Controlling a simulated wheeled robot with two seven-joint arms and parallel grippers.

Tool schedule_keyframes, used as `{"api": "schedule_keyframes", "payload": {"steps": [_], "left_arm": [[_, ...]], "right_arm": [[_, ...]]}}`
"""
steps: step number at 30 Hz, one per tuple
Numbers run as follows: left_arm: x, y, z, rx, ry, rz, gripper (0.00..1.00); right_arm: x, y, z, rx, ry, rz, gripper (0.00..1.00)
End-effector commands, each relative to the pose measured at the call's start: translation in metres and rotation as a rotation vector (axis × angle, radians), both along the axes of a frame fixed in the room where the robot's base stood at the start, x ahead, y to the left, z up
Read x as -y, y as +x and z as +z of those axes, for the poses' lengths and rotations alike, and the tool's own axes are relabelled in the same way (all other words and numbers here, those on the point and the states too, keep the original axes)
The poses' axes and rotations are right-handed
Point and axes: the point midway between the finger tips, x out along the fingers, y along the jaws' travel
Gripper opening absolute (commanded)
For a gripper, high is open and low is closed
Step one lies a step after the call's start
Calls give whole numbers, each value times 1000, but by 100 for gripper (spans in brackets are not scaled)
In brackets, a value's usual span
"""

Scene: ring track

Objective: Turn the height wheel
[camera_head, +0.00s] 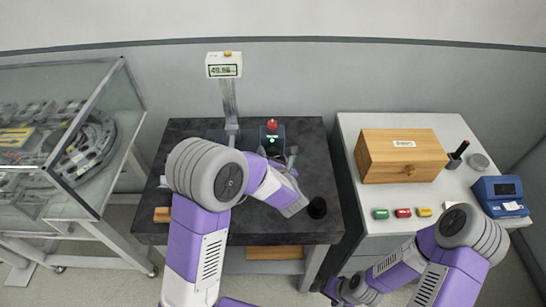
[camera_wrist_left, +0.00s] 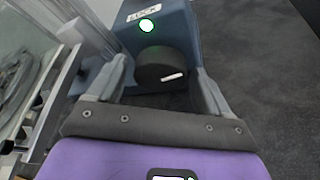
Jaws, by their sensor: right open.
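In the head view this box (camera_head: 273,137) stands at the back of the dark bench, and my left arm hides the wheel. My left gripper (camera_wrist_left: 163,82) is open, with one finger on each side of the wheel. Narrow gaps seem to show between fingers and wheel. In the head view the left gripper (camera_head: 282,157) is just in front of the box. My right gripper (camera_head: 338,291) is low at the bottom, away from the bench box.
A black round piece (camera_head: 317,208) sits at the bench's right. A glass case (camera_head: 60,140) stands left; a white table with a wooden box (camera_head: 400,157) stands right.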

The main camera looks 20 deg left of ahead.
Motion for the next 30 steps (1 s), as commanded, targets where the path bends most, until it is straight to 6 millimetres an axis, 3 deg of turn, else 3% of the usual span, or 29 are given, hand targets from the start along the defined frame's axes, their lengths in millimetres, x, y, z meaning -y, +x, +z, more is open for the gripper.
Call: {"api": "schedule_keyframes", "payload": {"steps": [10, 21, 30], "left_arm": [[2, -3, 3, 3, -1, -1, 81], [29, -50, 22, 3, -1, -3, 81], [34, -63, 26, 2, -1, 1, 81]], "right_arm": [[0, 0, 1, 0, 0, 0, 81], [0, 0, 10, 0, 0, 0, 81], [0, 0, 12, 0, 0, 0, 81]]}}
